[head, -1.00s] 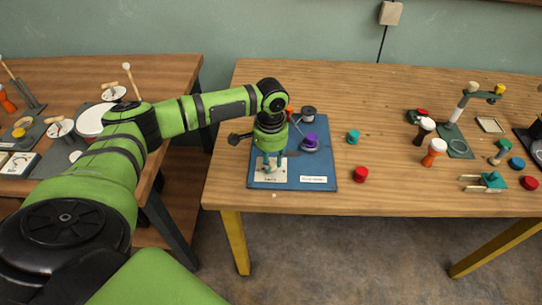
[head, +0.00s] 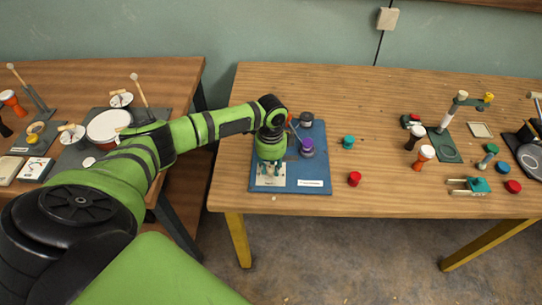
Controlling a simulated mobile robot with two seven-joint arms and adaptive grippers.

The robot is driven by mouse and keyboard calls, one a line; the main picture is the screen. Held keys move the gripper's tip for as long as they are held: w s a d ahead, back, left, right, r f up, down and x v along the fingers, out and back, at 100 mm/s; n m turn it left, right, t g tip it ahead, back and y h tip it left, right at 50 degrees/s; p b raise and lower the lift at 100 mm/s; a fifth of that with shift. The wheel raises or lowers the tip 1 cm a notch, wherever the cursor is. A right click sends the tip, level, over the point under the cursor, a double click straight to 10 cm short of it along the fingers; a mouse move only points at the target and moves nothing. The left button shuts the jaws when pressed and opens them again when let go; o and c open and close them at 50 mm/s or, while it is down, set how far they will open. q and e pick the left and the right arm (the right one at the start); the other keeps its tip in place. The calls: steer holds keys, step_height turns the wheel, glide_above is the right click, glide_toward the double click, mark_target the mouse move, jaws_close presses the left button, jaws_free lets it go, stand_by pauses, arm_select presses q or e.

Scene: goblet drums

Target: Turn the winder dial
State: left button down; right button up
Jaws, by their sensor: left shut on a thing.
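My left gripper (head: 270,168) points down over the white plate (head: 263,182) at the front left of the blue board (head: 315,168). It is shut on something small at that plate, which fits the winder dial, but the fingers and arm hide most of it. The blue board lies flat on the wooden table. A purple knob (head: 307,146) and a dark spool (head: 306,119) stand on the board to the right of the gripper. A white label (head: 310,183) is at the board's front right. My right gripper is not in view.
A red cylinder (head: 354,179) and a teal cylinder (head: 348,142) stand just right of the board. Goblet drums (head: 424,157) and a green stand (head: 446,146) are further right. A second table (head: 180,78) with drums is at left. The table's middle back is clear.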

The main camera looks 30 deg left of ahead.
mark_target(271, 168)
arm_select(q)
steer(key=shift+m, duration=0.5)
steer(key=c, duration=0.9)
jaws_free()
steer(key=shift+c, duration=0.2)
step_height(271, 168, up, 12)
